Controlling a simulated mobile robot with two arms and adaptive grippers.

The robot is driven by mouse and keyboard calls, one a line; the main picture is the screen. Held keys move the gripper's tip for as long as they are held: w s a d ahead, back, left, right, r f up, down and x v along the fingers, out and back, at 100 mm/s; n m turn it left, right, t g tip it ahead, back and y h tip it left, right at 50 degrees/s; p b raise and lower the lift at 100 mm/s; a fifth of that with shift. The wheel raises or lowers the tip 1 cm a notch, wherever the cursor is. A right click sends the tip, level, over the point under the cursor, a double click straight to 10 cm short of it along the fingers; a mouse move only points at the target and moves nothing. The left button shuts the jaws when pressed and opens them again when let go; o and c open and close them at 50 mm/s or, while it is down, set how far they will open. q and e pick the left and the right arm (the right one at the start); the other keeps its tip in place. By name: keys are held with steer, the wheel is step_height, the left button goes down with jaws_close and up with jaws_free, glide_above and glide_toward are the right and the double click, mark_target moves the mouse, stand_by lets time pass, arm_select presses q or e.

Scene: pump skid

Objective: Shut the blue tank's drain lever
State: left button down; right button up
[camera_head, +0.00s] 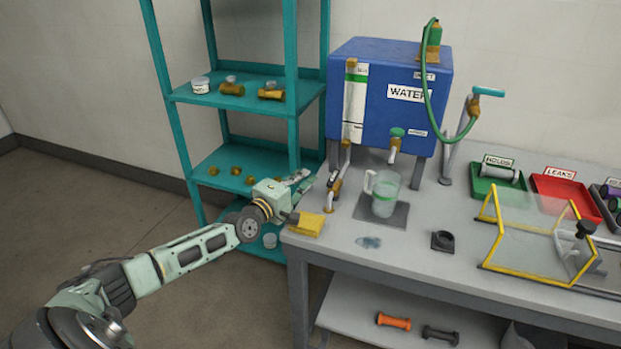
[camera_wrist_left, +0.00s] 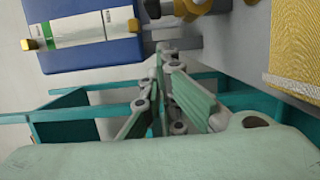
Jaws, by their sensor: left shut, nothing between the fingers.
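The blue tank (camera_head: 385,105), labelled WATER, stands at the back of the bench with a sight gauge (camera_head: 354,100) on its front left. A brass and grey drain pipe with valve fittings (camera_head: 335,184) runs down below the gauge. I cannot clearly make out the lever's angle. My left gripper (camera_head: 303,177) is shut and empty, just left of this pipe and apart from it. In the left wrist view, the gripper fingers (camera_wrist_left: 166,60) point toward the brass fittings (camera_wrist_left: 178,8), which are cut by the top edge. The tank (camera_wrist_left: 95,52) shows sideways there. My right gripper is out of view.
A clear jug (camera_head: 383,193) stands under a green-topped tap (camera_head: 396,142). A yellow sponge (camera_head: 306,224) lies at the bench's left corner, below my gripper. A teal shelf (camera_head: 245,98) stands close behind my left arm. A yellow-framed guard (camera_head: 535,240) occupies the right side.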

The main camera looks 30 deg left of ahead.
mark_target(333, 181)
arm_select(q)
steer(key=d, duration=0.1)
steer(key=d+p, duration=0.1)
steer(key=shift+w+d+r, duration=0.15)
steer(key=shift+w+d, duration=0.1)
steer(key=shift+d, duration=0.05)
